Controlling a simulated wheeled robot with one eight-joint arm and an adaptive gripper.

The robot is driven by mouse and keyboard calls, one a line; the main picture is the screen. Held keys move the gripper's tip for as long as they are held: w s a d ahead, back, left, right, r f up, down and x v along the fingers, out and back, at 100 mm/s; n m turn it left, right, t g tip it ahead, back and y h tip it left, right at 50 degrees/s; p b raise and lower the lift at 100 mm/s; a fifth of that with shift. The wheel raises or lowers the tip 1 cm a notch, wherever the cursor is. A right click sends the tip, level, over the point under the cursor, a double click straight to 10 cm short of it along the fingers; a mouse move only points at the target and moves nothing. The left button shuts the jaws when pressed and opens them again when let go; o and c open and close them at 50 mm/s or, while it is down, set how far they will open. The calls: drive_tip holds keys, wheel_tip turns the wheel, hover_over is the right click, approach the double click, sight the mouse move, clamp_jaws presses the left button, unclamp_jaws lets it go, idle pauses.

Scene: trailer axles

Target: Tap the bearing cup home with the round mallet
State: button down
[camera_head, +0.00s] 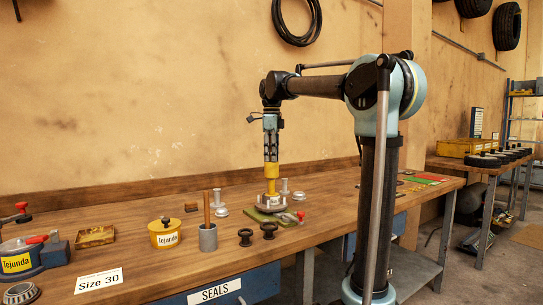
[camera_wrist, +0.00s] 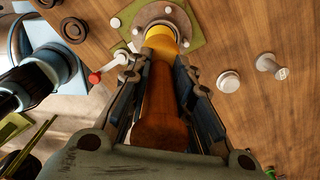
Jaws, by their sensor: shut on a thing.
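My gripper (camera_head: 271,154) is shut on the round mallet (camera_head: 271,170), gripping its brown wooden handle, which shows between the fingers in the wrist view (camera_wrist: 158,108). The mallet points down with its yellow head lowest. The head is over the middle of a grey hub (camera_head: 268,201) with several studs, which also shows in the wrist view (camera_wrist: 187,22). I cannot tell whether head and hub touch. The hub sits on a green mat (camera_head: 289,219) on the bench.
A red-handled tool (camera_head: 299,215) lies by the mat. Two dark rings (camera_head: 246,237), a grey holder (camera_head: 207,238) with a wooden stick and a yellow tub (camera_head: 165,234) stand left. Pale metal parts (camera_head: 284,187) stand behind.

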drive_tip(key=shift+r, duration=0.15)
drive_tip(key=shift+r, duration=1.4)
drive_tip(key=shift+f, duration=1.6)
drive_tip(key=shift+r, duration=1.5)
drive_tip(key=shift+f, duration=1.6)
